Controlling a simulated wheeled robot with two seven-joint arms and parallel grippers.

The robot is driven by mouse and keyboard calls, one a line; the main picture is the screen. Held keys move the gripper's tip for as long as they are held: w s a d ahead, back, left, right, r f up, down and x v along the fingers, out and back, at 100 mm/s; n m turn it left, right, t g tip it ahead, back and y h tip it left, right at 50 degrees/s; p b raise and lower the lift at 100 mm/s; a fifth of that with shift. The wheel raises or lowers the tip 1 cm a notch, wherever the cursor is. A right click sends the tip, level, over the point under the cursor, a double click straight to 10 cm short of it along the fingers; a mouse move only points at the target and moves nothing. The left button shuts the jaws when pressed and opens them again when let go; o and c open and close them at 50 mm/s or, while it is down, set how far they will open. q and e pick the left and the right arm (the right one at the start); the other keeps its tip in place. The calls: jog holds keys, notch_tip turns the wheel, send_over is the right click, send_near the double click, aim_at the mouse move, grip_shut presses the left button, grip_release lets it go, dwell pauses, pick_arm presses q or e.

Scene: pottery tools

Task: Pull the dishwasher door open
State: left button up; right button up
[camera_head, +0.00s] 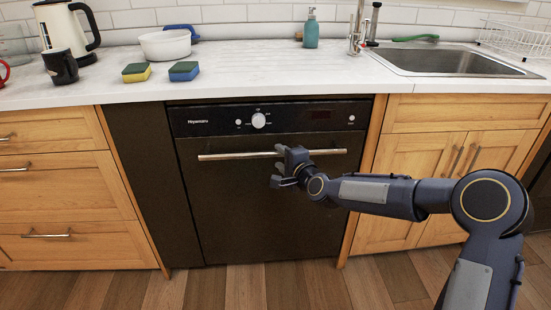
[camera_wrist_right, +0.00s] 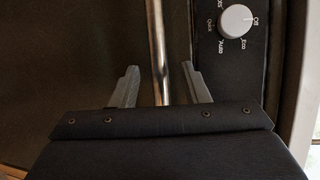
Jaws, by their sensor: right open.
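The black dishwasher (camera_head: 240,215) is built in under the counter, with its door closed upright. A long silver bar handle (camera_head: 230,156) runs across the top of the door. My right gripper (camera_head: 278,166) is at the middle of the handle. In the right wrist view, the two fingers of my right gripper (camera_wrist_right: 158,88) are open and apart, with the handle bar (camera_wrist_right: 157,50) passing between them. I cannot tell whether either finger touches the bar. The round control knob (camera_head: 258,120) is just above the handle; it also shows in the right wrist view (camera_wrist_right: 235,21). My left gripper is not in view.
Wooden drawers (camera_head: 60,200) stand left of the dishwasher and wooden cupboard doors (camera_head: 420,170) right of it. The counter (camera_head: 270,65) holds two sponges, a white bowl (camera_head: 165,44), a kettle and a soap bottle (camera_head: 311,32). The floor (camera_head: 260,285) in front is clear.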

aim_at(277, 155)
jog(key=shift+x, duration=2)
grip_shut()
jog(key=shift+s+f, duration=0.1)
